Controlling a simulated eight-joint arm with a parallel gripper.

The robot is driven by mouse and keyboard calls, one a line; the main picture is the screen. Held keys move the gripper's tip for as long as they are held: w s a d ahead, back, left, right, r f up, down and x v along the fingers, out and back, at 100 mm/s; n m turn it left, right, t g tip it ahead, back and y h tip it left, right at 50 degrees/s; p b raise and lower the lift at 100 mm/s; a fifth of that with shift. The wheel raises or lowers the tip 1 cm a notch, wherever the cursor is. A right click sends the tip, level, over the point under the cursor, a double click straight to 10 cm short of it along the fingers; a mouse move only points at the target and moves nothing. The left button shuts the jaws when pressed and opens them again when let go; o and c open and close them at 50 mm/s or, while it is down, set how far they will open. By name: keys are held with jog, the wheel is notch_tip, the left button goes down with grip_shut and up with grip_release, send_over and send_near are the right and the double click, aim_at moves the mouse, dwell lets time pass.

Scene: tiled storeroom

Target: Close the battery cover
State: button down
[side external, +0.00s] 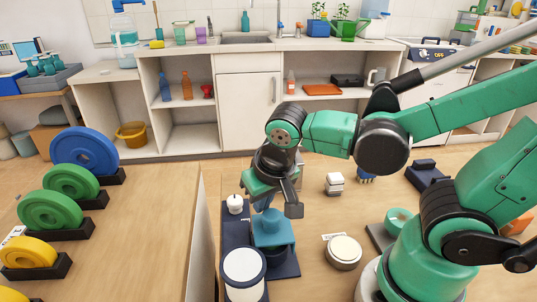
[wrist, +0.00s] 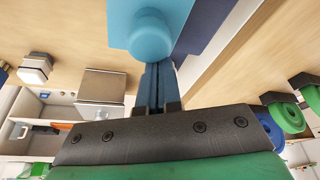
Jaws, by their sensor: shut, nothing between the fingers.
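A teal-blue fixture (side external: 273,230) with a rounded top stands on a dark blue base plate (side external: 230,225). It also shows in the wrist view as a round teal knob-like end (wrist: 150,35) over a blue plate (wrist: 204,22). I cannot make out which part is the battery cover or how far it stands open. My gripper (side external: 263,207) is just above the fixture, its blue fingers pointing down. In the wrist view my gripper (wrist: 158,72) has its fingers together, with nothing between them, close to the teal end. Whether they touch is unclear.
A round cream-topped disc (side external: 343,250) and a white block (side external: 334,184) are to the right. Ring weights (side external: 85,151) stand on the left table, past a gap.

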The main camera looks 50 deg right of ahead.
jog(key=shift+w+d, duration=0.7)
jog(key=shift+w, duration=1.3)
jog(key=v, duration=1)
jog(key=d+f+n+t+y, duration=0.1)
jog(key=d+f+n+t, duration=0.2)
jog(key=f, duration=0.2)
jog(key=shift+w+f+n+t, duration=0.2)
jog(key=shift+n+t, duration=0.1)
jog(key=shift+n, duration=0.1)
